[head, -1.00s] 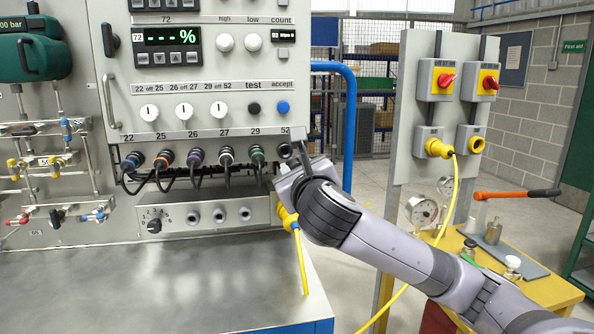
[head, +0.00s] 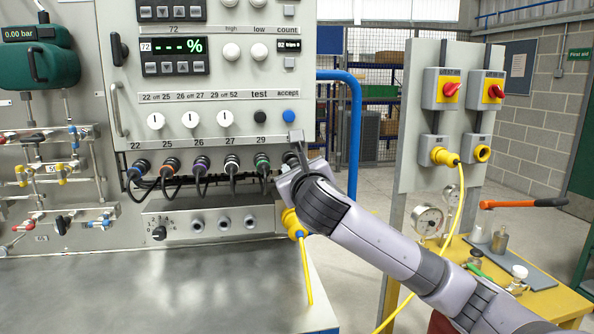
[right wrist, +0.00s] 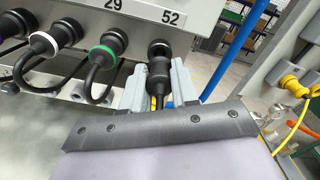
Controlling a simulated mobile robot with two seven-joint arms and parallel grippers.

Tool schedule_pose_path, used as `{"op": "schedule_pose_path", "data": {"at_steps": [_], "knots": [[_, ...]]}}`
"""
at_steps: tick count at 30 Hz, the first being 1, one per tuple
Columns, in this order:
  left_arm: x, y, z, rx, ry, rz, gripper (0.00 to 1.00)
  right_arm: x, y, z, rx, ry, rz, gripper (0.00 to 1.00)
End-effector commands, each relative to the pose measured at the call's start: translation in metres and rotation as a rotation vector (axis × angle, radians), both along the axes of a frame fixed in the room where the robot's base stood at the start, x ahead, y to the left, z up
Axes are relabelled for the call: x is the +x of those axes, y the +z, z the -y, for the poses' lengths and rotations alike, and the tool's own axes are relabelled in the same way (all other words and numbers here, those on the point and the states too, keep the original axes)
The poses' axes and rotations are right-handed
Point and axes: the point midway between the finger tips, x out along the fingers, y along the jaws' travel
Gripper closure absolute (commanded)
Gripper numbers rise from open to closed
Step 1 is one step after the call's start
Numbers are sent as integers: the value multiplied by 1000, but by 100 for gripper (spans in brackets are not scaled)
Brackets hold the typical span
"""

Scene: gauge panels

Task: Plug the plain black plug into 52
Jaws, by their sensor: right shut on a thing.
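My right gripper (head: 298,160) is at the lower right corner of the gauge panel, in front of the place of socket 52. In the right wrist view its two grey fingers (right wrist: 157,84) are shut on the plain black plug (right wrist: 158,72), whose black cable hangs down between them. The dark round socket 52 (right wrist: 160,47) is just beyond the plug, under the label 52 (right wrist: 171,17). The plug is lined up with it and looks close to or touching it; I cannot tell whether it is seated. My left gripper is not in view.
The green-ringed plug (right wrist: 103,58) sits in socket 29, close left of my fingers, with its cable looping below. Further ringed plugs (head: 201,165) fill the row. A yellow plug (head: 293,222) with a yellow cable is below my wrist. A blue rail (head: 355,130) stands right of the panel.

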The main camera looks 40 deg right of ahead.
Motion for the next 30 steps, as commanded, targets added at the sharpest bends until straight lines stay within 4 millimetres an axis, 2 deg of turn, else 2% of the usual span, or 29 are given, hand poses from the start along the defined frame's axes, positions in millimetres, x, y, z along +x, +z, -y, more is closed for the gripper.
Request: {"op": "schedule_pose_path", "data": {"at_steps": [30], "knots": [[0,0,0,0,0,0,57,7,0,4,0,0,0,100]]}}
